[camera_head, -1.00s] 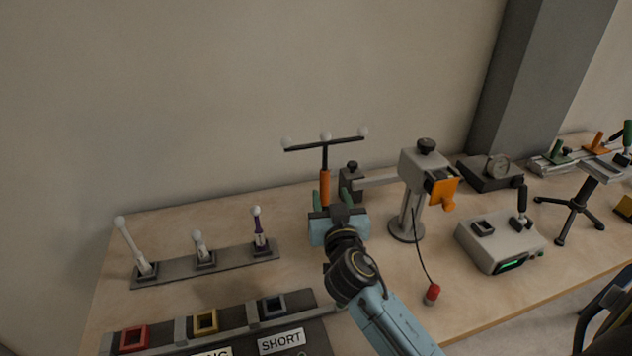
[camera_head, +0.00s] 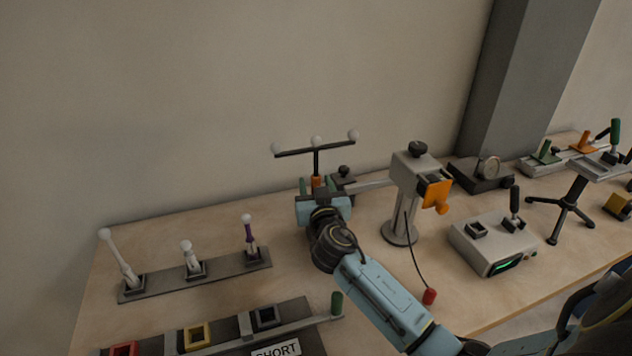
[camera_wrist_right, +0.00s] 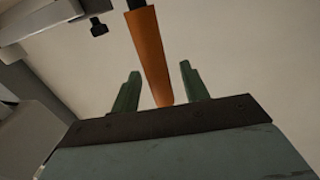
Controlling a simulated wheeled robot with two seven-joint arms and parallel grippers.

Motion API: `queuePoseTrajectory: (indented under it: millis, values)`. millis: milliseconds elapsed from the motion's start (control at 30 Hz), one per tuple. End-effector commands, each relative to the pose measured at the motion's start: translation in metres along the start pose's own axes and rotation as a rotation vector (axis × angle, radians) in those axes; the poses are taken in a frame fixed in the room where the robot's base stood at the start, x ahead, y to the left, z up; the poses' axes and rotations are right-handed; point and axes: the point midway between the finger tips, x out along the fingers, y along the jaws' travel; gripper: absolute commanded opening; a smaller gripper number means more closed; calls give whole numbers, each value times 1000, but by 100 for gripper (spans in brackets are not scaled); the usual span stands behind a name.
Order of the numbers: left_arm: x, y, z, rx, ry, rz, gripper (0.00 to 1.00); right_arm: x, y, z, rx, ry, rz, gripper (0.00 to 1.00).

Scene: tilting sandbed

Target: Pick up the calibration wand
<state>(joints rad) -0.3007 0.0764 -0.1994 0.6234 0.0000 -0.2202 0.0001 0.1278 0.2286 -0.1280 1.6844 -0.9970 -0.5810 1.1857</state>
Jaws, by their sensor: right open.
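The calibration wand has a dark crossbar (camera_head: 316,147) with three white balls, a dark stem and an orange handle (camera_head: 316,181). It stands upright at the back of the table. My right gripper (camera_head: 318,185) is open at the handle and hides its lower part in the head view. In the right wrist view the orange handle (camera_wrist_right: 150,55) comes down between the two green fingers of my right gripper (camera_wrist_right: 160,86), with a gap on each side. How the wand is supported is unclear. My left gripper is not in view.
A grey stand (camera_head: 403,200) with an orange lever (camera_head: 435,193) is close on the right; its arm reaches a black-knobbed clamp (camera_head: 343,177) beside the wand. A rack (camera_head: 220,272) of white-tipped pieces stands left. A grey box (camera_head: 493,245) stands right. Bare table lies between rack and gripper.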

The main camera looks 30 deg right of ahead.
Motion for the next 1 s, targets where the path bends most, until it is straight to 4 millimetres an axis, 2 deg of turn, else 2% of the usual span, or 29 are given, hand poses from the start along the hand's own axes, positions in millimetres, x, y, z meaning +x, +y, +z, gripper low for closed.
queuePoseTrajectory:
  millis: [67, 367, 667, 767, 1000]
  values:
    - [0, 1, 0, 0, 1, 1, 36, 0, 0, 0, 0, 0, 0, 44]
    - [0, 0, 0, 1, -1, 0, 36, -1, 0, 0, 0, 0, 0, 4]
    - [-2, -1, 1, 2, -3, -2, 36, 0, 0, -5, 2, 2, 0, 3]
    - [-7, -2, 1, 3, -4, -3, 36, 0, 0, -20, 3, 3, 0, 3]
    - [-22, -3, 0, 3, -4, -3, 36, 0, 0, -70, 3, 5, 0, 3]
